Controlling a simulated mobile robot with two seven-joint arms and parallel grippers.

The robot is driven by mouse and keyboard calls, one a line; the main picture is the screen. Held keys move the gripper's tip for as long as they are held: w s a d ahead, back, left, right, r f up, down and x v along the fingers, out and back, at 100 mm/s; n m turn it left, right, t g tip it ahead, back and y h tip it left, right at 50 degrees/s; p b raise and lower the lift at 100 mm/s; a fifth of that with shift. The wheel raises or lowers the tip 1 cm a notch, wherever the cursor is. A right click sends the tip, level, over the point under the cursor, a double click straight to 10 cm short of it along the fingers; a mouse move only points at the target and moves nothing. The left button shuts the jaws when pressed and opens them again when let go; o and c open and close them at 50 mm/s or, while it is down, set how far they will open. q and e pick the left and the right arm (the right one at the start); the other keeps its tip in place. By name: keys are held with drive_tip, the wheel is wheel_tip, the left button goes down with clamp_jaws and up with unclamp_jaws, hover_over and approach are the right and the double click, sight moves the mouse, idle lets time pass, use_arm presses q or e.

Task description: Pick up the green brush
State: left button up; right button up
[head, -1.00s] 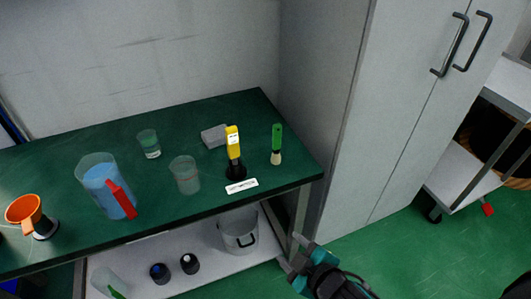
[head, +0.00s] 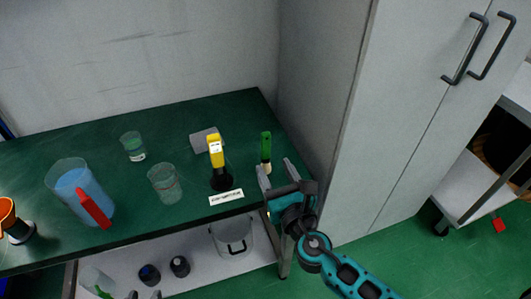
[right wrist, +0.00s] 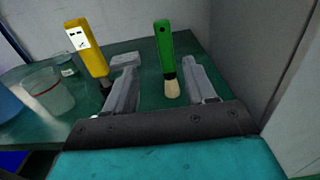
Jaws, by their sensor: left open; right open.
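The green brush (head: 266,145) stands upright near the right end of the dark green table, its pale bristles at the bottom. My right gripper (head: 275,167) is open at the table's front right edge, fingers pointing toward the brush. In the right wrist view the brush (right wrist: 165,45) appears between the two spread fingers of the right gripper (right wrist: 160,65), and I see no contact.
A yellow-handled tool (head: 216,152) in a dark holder stands left of the brush, with a grey block (head: 205,140) behind it. A white label (head: 226,197) lies in front. Glass beakers (head: 165,184) stand further left. A tall grey cabinet (head: 365,110) borders the right.

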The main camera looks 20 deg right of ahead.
sight(267, 145)
drive_tip(key=w, duration=0.9)
drive_tip(key=shift+w+d+r, duration=0.1)
drive_tip(key=shift+d+r, duration=0.2)
clamp_jaws()
